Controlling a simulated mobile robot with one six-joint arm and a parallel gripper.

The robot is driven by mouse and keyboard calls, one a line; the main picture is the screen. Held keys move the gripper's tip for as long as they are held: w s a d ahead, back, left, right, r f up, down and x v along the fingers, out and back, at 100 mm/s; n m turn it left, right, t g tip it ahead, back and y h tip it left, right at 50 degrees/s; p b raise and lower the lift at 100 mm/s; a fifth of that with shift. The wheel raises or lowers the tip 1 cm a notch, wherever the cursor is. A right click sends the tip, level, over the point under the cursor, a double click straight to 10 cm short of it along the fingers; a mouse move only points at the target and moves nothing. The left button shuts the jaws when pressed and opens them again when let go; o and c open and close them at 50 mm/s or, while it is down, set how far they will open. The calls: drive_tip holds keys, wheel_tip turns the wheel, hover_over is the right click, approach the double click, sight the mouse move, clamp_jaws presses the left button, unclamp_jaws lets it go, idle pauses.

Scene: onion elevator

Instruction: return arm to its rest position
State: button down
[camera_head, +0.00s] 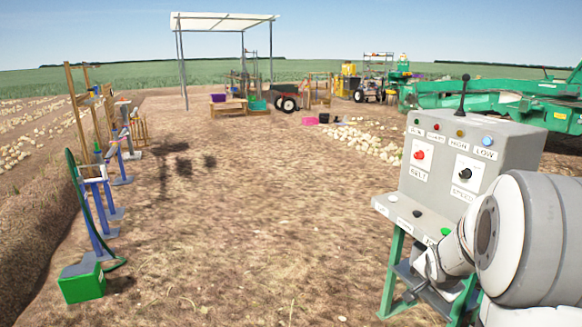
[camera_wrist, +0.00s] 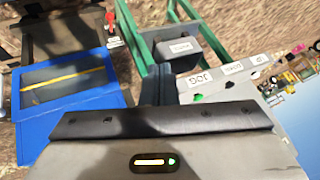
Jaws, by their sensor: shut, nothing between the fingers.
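My arm (camera_head: 530,235) fills the lower right of the head view, with its large pale joint in front of the grey control box (camera_head: 480,150). My gripper (camera_wrist: 158,72) shows in the wrist view, its dark fingers shut together with nothing between them. Beyond the fingers are the green legs of the control stand (camera_wrist: 200,22) and its pale labelled panel (camera_wrist: 232,75). I cannot make out the fingertips in the head view. I cannot tell whether the arm touches the stand.
The control box has a red knob (camera_head: 420,155), a black knob (camera_head: 465,174) and a blue lamp (camera_head: 488,141). A green box (camera_head: 82,281) and blue stands line the left. A canopy (camera_head: 222,22) and green machinery (camera_head: 480,105) stand farther back. The middle ground is open.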

drive_tip(key=s+a+r+n+g+y+p, duration=0.1)
drive_tip(key=s+a+r+n+p, duration=0.3)
drive_tip(key=s+a, duration=0.7)
drive_tip(key=s+a+r+n+g+y+p, duration=0.2)
drive_tip(key=s+a+r+n+p, duration=0.3)
drive_tip(key=s+a+r+n, duration=0.3)
drive_tip(key=s+a+r+g, duration=0.1)
drive_tip(key=s+a+r, duration=0.1)
drive_tip(key=s+r, duration=0.2)
drive_tip(key=shift+s+a, duration=0.4)
drive_tip(key=shift+s, duration=0.1)
drive_tip(key=shift+s, duration=0.1)
